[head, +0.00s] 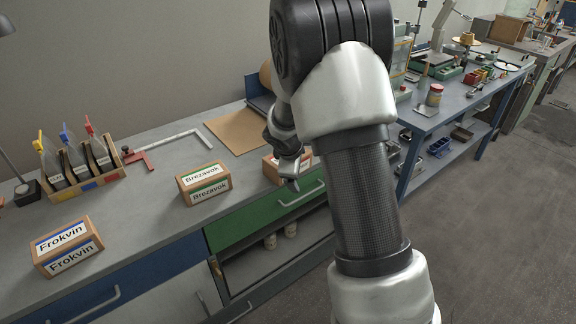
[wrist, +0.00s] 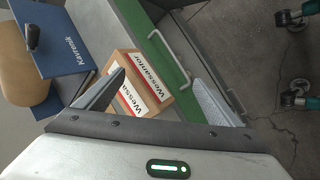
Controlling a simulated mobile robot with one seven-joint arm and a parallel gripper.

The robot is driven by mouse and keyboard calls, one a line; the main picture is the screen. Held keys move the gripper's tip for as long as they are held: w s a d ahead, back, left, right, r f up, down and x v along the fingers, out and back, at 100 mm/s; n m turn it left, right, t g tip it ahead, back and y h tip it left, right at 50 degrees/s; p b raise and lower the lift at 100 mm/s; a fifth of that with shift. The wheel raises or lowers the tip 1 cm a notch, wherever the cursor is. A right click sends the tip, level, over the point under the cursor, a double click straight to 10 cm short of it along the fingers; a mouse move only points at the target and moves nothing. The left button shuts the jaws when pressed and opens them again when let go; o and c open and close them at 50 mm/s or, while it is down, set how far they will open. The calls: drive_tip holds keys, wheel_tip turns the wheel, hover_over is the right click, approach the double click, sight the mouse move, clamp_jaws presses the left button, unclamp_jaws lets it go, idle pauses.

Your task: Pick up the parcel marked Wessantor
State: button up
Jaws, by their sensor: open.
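The parcel marked Wessantor (wrist: 148,77) is a brown box with white labels and a red stripe. In the wrist view it lies on the bench beyond and between my fingers. In the head view a box (head: 271,168) at the same place shows only in part behind my gripper (head: 290,180), its label hidden. In the wrist view my gripper (wrist: 160,92) is open, with a finger at each side of the picture and the parcel in the gap. I cannot tell whether a finger touches it.
A Brezavok parcel (head: 204,184) and a Frokvin parcel (head: 66,246) stand to the left on the bench.

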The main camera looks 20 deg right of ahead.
sight(272, 161)
drive_tip(key=w+a+n+h, duration=0.1)
drive_tip(key=a+n, duration=0.1)
drive_tip(key=a+n+h, duration=0.2)
drive_tip(key=a, duration=0.1)
drive_tip(key=w+a+n+h+b, duration=0.1)
drive_tip(key=a+n+h, duration=0.1)
drive_tip(key=a, duration=0.1)
drive_tip(key=shift+w+a+f+n+g, duration=0.1)
drive_tip(key=shift+w+f+n+g, duration=0.2)
drive_tip(key=shift+n, duration=0.1)
drive_tip(key=a+r+n+t+h, duration=0.1)
drive_tip(key=a+r+n+h, duration=0.1)
drive_tip(key=a+n+h, duration=0.35)
drive_tip(key=shift+m+y, duration=0.75)
drive_tip(key=shift+m, duration=0.1)
drive_tip(key=x, duration=0.3)
drive_tip(key=b+x, duration=0.1)
drive_tip(key=x, duration=0.3)
drive_tip(key=w+b+x, duration=0.1)
drive_tip(key=x, duration=0.3)
drive_tip(key=shift+w+a, duration=0.1)
drive_tip(key=shift+a, duration=0.2)
drive_tip(key=x, duration=0.2)
drive_tip(key=b+x, duration=0.1)
drive_tip(key=x, duration=0.2)
drive_tip(key=shift+d+f, duration=0.25)
drive_tip(key=shift+d, duration=0.05)
drive_tip(key=shift+r, duration=0.1)
drive_tip(key=c, duration=1.5)
